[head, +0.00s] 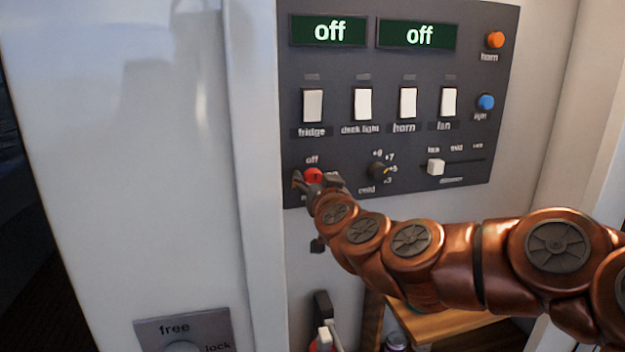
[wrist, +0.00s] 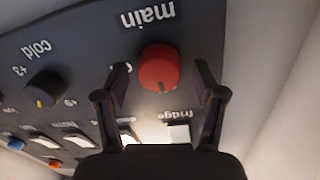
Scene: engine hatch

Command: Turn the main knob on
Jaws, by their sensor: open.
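The red main knob (head: 313,175) is at the lower left of the dark control panel, below an "off" label in the head view. In the wrist view the red knob (wrist: 159,68) sits between the two fingers, with the word "main" beside it and a dark mark on its rim. My gripper (head: 318,183) is in front of the knob and hides part of it and the label under it. In the wrist view my gripper (wrist: 161,80) is open, one finger on each side of the knob, with gaps showing. I cannot tell how deep the fingertips reach.
The panel (head: 340,60) has two green displays reading "off", white switches (head: 362,104), and orange (head: 495,40) and blue (head: 486,102) buttons. A black cold knob (head: 378,171) is right of the red knob, and a slider (head: 436,167) is farther right. A free/lock plate (head: 160,332) is below left.

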